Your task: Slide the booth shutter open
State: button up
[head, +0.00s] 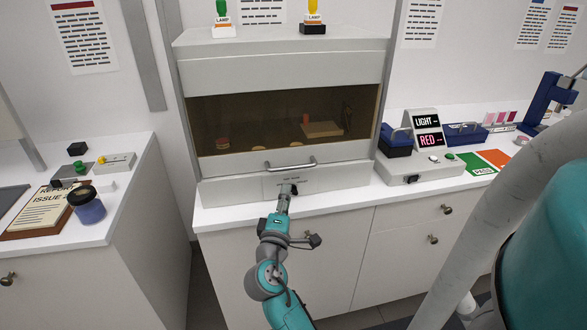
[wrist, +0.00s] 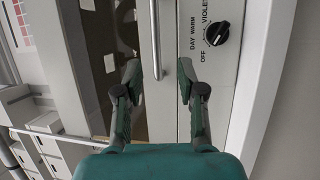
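The booth (head: 275,65) is a pale grey cabinet on the counter. Its shutter (head: 240,120) is a tinted brown pane with a pale lower rail and is down across the front; round items show dimly behind it. The shutter's bar handle (head: 291,165) is on that rail, and shows in the wrist view (wrist: 155,40) as an upright bar. My gripper (head: 287,188) is below the handle, before the lower panel. In the wrist view my gripper (wrist: 159,72) is open and empty, with the bar's end seen between its fingers. I cannot tell the remaining distance.
A dark knob (wrist: 219,33) marked OFF, DAY, WARM and VIOLET is on the panel right of my fingers. Green (head: 222,10) and yellow (head: 314,15) lamps stand on the booth. A LIGHT/RED box (head: 422,150) stands at right, a jar (head: 87,207) at left.

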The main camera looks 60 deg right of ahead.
aim_at(293, 169)
jog(key=x, duration=1.1)
jog(key=shift+s+d+r, duration=0.2)
jog(key=shift+r, duration=0.05)
grip_shut()
